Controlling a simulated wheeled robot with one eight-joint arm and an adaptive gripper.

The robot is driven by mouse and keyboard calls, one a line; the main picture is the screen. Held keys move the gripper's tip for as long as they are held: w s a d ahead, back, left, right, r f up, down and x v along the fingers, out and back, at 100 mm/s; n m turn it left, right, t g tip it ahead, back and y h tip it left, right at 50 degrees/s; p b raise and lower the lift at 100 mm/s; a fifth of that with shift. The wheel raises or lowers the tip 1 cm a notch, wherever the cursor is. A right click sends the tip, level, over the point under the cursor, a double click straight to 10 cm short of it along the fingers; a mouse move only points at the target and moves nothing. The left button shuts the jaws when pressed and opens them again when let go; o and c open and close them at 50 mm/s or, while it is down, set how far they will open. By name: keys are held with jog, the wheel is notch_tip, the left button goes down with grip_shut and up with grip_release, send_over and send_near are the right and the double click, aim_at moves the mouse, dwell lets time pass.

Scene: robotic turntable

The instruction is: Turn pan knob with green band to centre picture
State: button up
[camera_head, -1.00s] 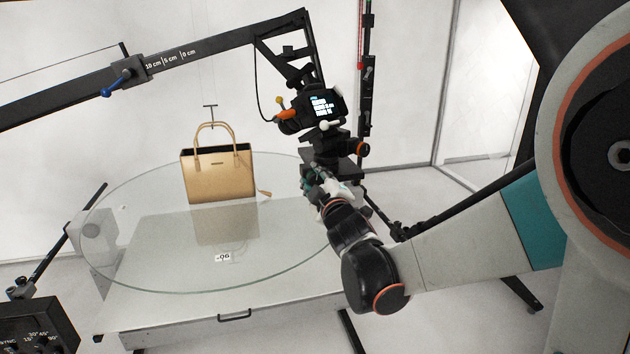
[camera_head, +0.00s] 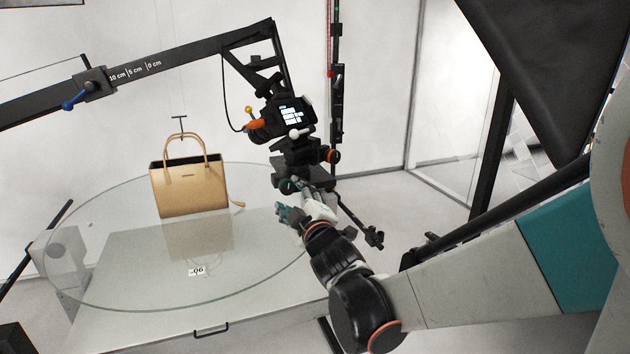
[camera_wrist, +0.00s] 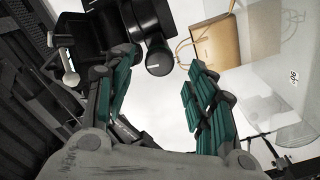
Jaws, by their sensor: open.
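A camera (camera_head: 292,116) with a lit screen sits on a black tripod head at the end of a boom. A dark round knob (camera_head: 287,186) shows at the head's lower left. In the wrist view a black knob (camera_wrist: 158,60) with a white mark faces me near the top middle; I cannot make out a green band. My gripper (camera_head: 296,199) is just below the tripod head. In the wrist view its teal-padded fingers (camera_wrist: 160,75) are spread, with the knob beyond the gap and nothing held. The tan handbag (camera_head: 190,188), the picture's subject, stands on the glass turntable (camera_head: 100,285).
An orange-banded knob (camera_head: 333,156) and a white-tipped handle (camera_head: 298,133) stick out from the head near my gripper. The black boom (camera_head: 190,58) runs to the upper left. A vertical column (camera_head: 336,100) stands just behind. Free floor lies to the right.

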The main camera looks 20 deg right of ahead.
jog(key=s, duration=0.6)
jog(key=shift+s, duration=0.3)
jog(key=s+f+m+g+b, duration=0.2)
jog(key=s+f+m+g, duration=0.3)
jog(key=s+f, duration=0.3)
jog(key=s+f+m+g+b, duration=0.3)
jog(key=s+f+m+g, duration=0.3)
jog(key=s, duration=0.7)
jog(key=shift+s+f, duration=0.35)
jog(key=shift+f, duration=0.6)
jog(key=shift+r, duration=0.1)
